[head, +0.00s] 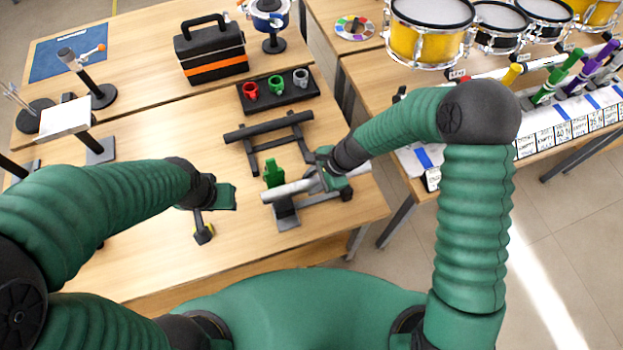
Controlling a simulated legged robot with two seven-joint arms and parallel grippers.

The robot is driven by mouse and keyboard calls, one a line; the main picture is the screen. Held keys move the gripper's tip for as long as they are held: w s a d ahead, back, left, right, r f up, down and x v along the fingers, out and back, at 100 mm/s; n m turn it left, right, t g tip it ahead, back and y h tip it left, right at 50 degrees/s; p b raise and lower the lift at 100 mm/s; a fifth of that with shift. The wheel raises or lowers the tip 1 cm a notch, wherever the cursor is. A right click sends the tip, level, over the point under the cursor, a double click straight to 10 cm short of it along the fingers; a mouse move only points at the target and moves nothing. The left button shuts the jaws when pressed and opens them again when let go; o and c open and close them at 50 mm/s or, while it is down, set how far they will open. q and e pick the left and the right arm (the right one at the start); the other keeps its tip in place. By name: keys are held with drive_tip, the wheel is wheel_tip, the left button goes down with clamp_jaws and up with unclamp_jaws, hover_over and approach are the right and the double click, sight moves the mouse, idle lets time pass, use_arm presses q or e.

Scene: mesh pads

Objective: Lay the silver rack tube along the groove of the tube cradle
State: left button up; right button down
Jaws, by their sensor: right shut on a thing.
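The silver rack tube (287,190) slants across the front right of the near table, its left end lower in the picture. My right gripper (326,180) is shut on it right of its middle. A dark grey block on a flat base (287,213), perhaps the tube cradle, stands under the tube's left part. Its groove is hidden, and I cannot tell whether the tube touches it. A green upright piece (274,172) stands just behind the tube's left part.
A black frame with a dark bar (269,127) stands behind the tube. Behind it is a black tray (312,97) with red, green and grey cups. The table's left front is mostly clear.

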drive_tip(key=f+b, duration=0.1)
drive_tip(key=f, duration=0.1)
drive_tip(key=a+f+b, duration=0.1)
drive_tip(key=f+b, duration=0.1)
drive_tip(key=f, duration=0.1)
drive_tip(key=shift+f+b, duration=0.3)
drive_tip(key=shift+b, duration=0.05)
drive_tip(key=shift+d+f, duration=0.15)
drive_tip(key=shift+d, duration=0.15)
drive_tip(key=c, duration=1.3)
unclamp_jaws()
drive_tip(key=o, duration=0.4)
drive_tip(key=shift+a, duration=0.2)
